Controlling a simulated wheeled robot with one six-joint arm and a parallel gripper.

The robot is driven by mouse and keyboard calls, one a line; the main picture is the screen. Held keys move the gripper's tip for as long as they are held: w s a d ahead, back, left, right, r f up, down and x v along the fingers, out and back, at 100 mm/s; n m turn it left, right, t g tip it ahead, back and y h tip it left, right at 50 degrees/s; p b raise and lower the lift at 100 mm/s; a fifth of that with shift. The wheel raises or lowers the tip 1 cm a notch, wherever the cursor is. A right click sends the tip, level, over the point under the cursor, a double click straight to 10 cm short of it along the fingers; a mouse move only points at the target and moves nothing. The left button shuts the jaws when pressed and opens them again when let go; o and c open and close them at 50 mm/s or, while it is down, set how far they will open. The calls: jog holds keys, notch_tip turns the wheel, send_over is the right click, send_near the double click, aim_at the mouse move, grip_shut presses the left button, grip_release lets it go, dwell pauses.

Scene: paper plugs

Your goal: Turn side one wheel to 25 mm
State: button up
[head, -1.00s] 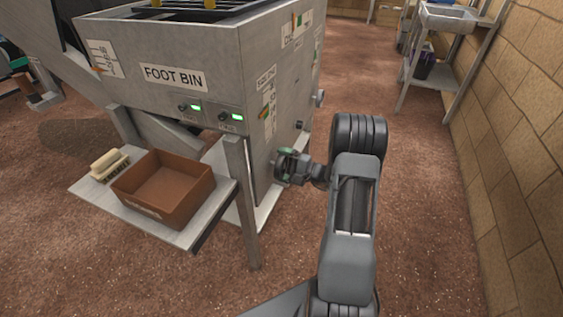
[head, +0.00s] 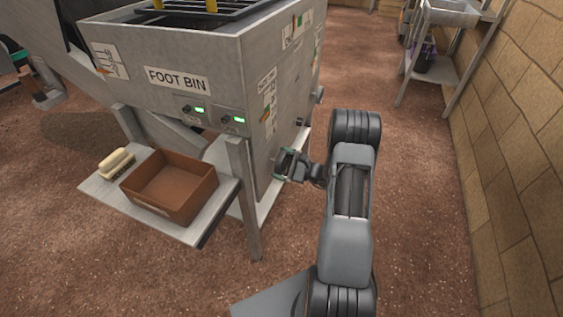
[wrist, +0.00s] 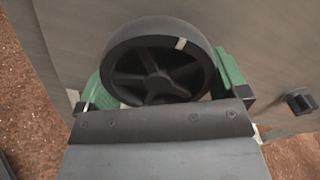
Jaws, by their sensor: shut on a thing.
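A black spoked wheel (wrist: 155,62) with a pale mark at the top right of its rim fills the upper middle of the wrist view, against the grey side panel (wrist: 265,30). My gripper (wrist: 163,82) has its green-lined fingers on either side of the wheel, shut on it. In the head view my gripper (head: 286,164) is at the machine's right side, low down; the wheel is mostly hidden there. The side panel carries a label strip with coloured marks (head: 268,105), too small to read.
A smaller black knob (wrist: 299,101) sits right of the wheel. The FOOT BIN machine (head: 185,50) has two green displays, unreadable. A brown box (head: 170,187) and a brush (head: 117,162) are on the front shelf (head: 195,232). Free floor lies between my arm and the brick wall (head: 510,130).

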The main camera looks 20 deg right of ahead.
jog(key=shift+f, duration=0.1)
dwell(0.5)
jog(key=o, duration=0.6)
jog(key=p+v, duration=0.2)
jog(key=v, duration=1.2)
jog(key=shift+a, duration=0.1)
